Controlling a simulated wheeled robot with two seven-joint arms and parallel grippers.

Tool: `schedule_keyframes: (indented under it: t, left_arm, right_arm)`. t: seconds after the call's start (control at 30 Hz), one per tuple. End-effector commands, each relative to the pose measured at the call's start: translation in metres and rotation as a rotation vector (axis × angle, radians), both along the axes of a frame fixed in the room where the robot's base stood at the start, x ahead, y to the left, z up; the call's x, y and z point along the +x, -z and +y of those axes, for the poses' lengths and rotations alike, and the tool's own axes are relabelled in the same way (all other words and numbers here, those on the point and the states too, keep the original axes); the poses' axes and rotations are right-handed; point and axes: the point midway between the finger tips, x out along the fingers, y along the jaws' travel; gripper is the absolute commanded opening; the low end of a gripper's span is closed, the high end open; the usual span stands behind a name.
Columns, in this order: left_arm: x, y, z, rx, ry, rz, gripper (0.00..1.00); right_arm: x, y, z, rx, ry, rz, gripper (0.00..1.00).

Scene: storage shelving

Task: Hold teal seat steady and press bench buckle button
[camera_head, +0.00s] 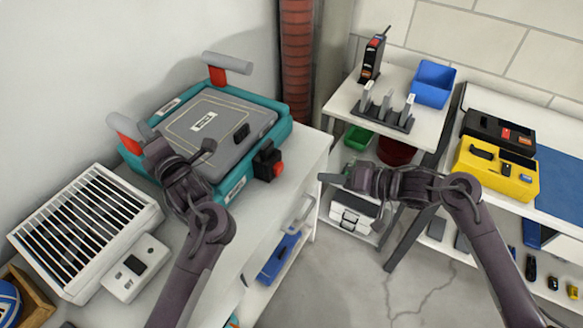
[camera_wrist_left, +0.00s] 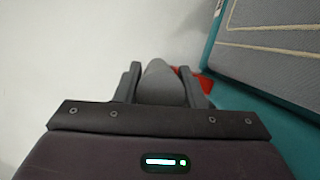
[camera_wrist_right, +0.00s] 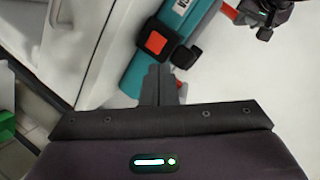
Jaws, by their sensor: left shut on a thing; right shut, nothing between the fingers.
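The teal seat (camera_head: 282,127) with a grey padded top lies on the white bench at left. Handles with red and grey parts stand at its far corner (camera_head: 220,70) and near left corner (camera_head: 124,124). My left gripper (camera_head: 155,142) is shut on the grey part of the near left handle (camera_wrist_left: 160,83). The black buckle (camera_head: 263,157) with its red button (camera_head: 277,169) is on the seat's right side. My right gripper (camera_head: 326,178) is shut and empty, right of the buckle and apart from it. In the right wrist view, the red button (camera_wrist_right: 157,43) shows just beyond its fingertips (camera_wrist_right: 160,72).
A white slatted unit (camera_head: 85,230) stands near the seat on the bench (camera_head: 165,272). A side table (camera_head: 345,103) holds a blue bin (camera_head: 433,83) and a grey rack (camera_head: 385,115). A yellow case (camera_head: 497,168) is at right. Open floor lies between the benches.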

Motion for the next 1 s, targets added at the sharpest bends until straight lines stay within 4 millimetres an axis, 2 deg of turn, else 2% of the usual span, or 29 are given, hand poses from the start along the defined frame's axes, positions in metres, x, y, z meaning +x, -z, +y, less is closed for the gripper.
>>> schedule_keyframes:
  t: [0.2,0.4,0.6,1.0]
  left_arm:
    - [0.0,0.002,0.0,-0.001,0.001,0.004,0.0]
    - [0.0,0.002,0.0,-0.001,0.001,0.006,0.0]
    - [0.0,0.002,-0.001,-0.001,0.001,0.006,0.0]
    - [0.0,0.003,-0.001,-0.001,0.001,0.006,0.0]
  right_arm:
    - [-0.005,-0.011,-0.011,0.063,0.162,0.328,0.0]
    - [-0.007,-0.017,-0.019,0.105,0.281,0.514,0.0]
    - [-0.008,-0.018,-0.022,0.121,0.325,0.576,0.0]
    - [-0.006,-0.016,-0.018,0.125,0.324,0.578,0.0]
